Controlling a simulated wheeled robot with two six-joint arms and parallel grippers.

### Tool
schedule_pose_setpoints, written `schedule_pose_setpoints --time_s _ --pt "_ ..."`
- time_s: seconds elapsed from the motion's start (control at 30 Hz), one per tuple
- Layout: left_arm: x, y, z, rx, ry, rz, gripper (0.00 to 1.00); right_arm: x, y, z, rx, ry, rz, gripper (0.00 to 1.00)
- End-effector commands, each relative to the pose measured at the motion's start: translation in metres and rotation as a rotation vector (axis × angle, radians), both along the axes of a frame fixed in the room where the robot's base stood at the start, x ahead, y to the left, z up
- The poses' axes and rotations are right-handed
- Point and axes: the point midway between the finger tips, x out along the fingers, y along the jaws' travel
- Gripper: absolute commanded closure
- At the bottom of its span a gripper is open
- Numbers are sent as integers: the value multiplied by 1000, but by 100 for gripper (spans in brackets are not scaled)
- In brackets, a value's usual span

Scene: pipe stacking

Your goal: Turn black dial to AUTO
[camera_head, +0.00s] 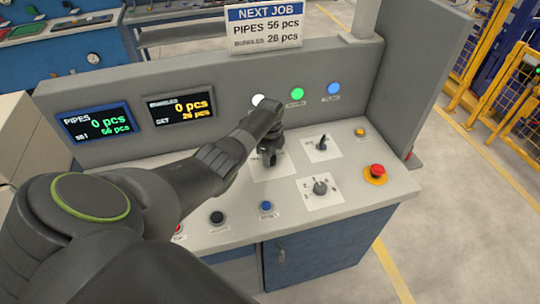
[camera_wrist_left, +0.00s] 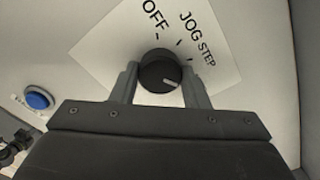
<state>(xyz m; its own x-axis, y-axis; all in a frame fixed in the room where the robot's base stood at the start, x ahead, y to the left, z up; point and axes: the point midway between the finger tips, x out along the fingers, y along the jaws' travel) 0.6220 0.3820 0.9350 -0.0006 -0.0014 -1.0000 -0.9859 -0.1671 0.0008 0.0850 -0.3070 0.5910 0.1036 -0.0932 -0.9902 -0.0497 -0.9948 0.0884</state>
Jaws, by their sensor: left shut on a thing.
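The black dial (camera_wrist_left: 158,70) sits on a white label plate in the left wrist view. The words OFF, JOG and STEP show on the plate; no AUTO label is visible, and the gripper covers the plate's near part. The dial's pale pointer mark lies on its lower right side, toward the right finger. My left gripper (camera_wrist_left: 160,84) is shut on the dial, one finger on each side. In the head view my left gripper (camera_head: 268,157) reaches down onto the panel and hides the dial. My right gripper is in neither view.
A dark toggle-like switch (camera_head: 322,143), a grey rotary knob (camera_head: 320,187) and a red emergency button (camera_head: 376,171) stand right of the gripper. Blue (camera_head: 266,206) and black (camera_head: 217,217) buttons lie nearer. The upright display wall (camera_head: 225,85) with lamps rises behind.

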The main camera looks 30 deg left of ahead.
Motion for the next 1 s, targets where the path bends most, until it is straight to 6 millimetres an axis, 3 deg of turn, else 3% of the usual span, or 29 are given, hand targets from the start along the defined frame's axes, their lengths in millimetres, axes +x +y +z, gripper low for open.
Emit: schedule_pose_setpoints --time_s 0.07,0.1,0.23,0.67,1.0 --pt "2 1 3 3 -8 -3 82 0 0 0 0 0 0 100" --pt "2 1 3 3 -7 -3 54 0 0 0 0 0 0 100" --pt "2 0 2 3 -5 -2 37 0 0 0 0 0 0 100" --pt "1 1 9 1 -3 0 37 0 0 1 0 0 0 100" --pt "1 1 60 3 -6 -2 37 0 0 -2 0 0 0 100"
